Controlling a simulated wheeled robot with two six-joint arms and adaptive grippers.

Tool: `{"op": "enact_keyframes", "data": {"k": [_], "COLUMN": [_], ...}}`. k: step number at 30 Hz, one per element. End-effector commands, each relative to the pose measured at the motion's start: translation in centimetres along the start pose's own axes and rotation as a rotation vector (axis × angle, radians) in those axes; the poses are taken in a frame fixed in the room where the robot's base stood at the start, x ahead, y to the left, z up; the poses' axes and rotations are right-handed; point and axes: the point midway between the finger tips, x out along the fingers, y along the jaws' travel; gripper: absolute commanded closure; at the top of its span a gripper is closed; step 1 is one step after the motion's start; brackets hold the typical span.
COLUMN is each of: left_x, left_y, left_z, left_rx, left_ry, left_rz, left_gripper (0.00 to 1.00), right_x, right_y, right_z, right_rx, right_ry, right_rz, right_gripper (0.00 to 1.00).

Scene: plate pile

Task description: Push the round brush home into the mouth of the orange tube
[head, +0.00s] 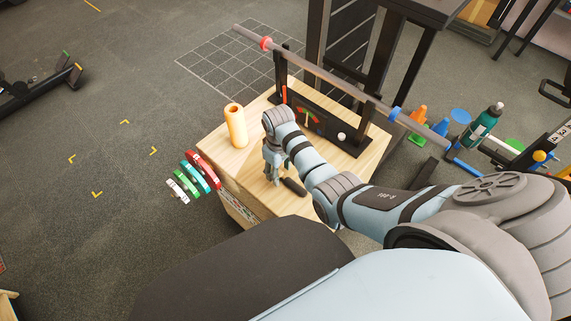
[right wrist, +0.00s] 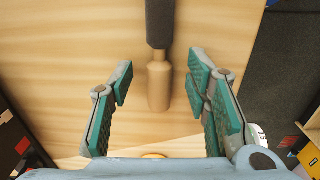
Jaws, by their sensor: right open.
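The orange tube (head: 236,127) stands upright near the left corner of the wooden box top (head: 258,194), with its round mouth facing up. The round brush (head: 294,186) lies on the box top; its dark head shows right of my right gripper (head: 273,172). In the right wrist view, the brush's dark grey head (right wrist: 160,22) is at the top, and its wooden handle (right wrist: 159,85) lies between the fingers. My right gripper (right wrist: 161,78) is open above the handle, with gaps on both sides. My left gripper is out of view.
A black stand with a coloured gauge (head: 308,118) sits at the back of the box, under a long bar (head: 335,80). Coloured weight plates (head: 200,170) hang beside the box's left side. Bare wood lies between the tube and my gripper.

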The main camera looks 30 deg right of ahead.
Motion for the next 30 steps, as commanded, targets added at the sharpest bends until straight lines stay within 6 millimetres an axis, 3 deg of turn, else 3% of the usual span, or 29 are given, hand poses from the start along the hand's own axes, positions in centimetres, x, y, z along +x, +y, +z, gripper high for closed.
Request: {"op": "enact_keyframes", "data": {"k": [2, 8, 16, 25, 30], "left_x": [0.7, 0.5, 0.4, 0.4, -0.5], "left_y": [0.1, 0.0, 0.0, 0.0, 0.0], "left_z": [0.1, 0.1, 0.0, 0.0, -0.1], "left_rx": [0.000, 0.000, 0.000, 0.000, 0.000], "left_ry": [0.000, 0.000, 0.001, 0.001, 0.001], "left_rz": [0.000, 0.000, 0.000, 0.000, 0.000], "left_gripper": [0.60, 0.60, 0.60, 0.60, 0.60], "right_x": [1.1, 0.9, 0.9, 0.8, -0.7], "right_y": [0.0, 0.0, 0.0, 0.0, 0.0], "right_z": [0.0, 0.0, 0.0, 0.0, -0.1], "right_rx": [0.000, 0.000, 0.000, 0.000, 0.000], "right_ry": [0.001, 0.002, 0.002, 0.002, 0.003], "right_rz": [0.000, 0.001, 0.001, 0.001, 0.001], "right_gripper": [0.56, 0.56, 0.99, 1.00, 1.00]}}
